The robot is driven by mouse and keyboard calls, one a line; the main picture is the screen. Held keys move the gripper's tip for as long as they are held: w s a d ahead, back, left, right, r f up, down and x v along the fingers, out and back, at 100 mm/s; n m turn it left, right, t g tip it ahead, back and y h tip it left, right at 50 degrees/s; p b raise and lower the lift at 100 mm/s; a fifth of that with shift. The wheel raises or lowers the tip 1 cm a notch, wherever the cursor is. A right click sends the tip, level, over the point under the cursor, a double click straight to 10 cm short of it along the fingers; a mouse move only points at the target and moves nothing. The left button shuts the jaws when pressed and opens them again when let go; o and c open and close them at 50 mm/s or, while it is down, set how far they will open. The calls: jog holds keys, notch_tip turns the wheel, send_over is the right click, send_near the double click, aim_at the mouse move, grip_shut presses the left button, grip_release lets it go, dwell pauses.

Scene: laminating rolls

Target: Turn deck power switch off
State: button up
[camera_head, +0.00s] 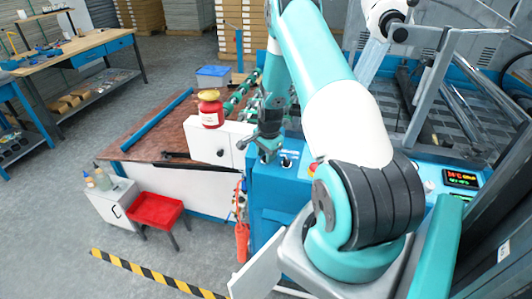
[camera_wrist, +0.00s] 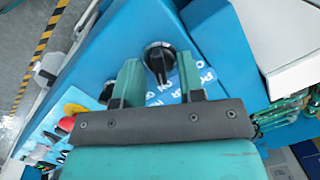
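The deck power switch (camera_wrist: 158,58) is a black rotary knob on a blue panel, with a partly hidden white-lettered label (camera_wrist: 196,78) beside it. In the wrist view it lies just beyond and between the fingertips of my gripper (camera_wrist: 158,76). The fingers are apart, with a visible gap on both sides of the knob; I cannot see contact. In the head view my gripper (camera_head: 268,148) is over the blue panel's left end and hides the switch. The knob's pointer setting is hard to read.
A second black knob (camera_head: 287,161) and a red-and-yellow button (camera_head: 312,169) sit close by on the panel. A red jar (camera_head: 210,109) stands on a white cabinet (camera_head: 222,141) to the left. A lit display (camera_head: 461,179) is at the right.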

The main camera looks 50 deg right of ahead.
jog(key=c, duration=0.6)
jog(key=shift+c, duration=0.2)
jog(key=shift+n, duration=0.3)
jog(key=shift+w+n+b, duration=0.1)
jog(key=shift+n+b, duration=0.8)
jog(key=n+g+b, duration=0.1)
jog(key=n+b, duration=0.1)
jog(key=n, duration=0.1)
jog(key=shift+n, duration=0.3)
jog(key=n+g+b, duration=0.1)
jog(key=n, duration=0.4)
jog(key=shift+w+n+h+b, duration=0.1)
jog(key=shift+n+h+b, duration=0.2)
jog(key=shift+h+b, duration=0.1)
jog(key=shift+a+r, duration=0.1)
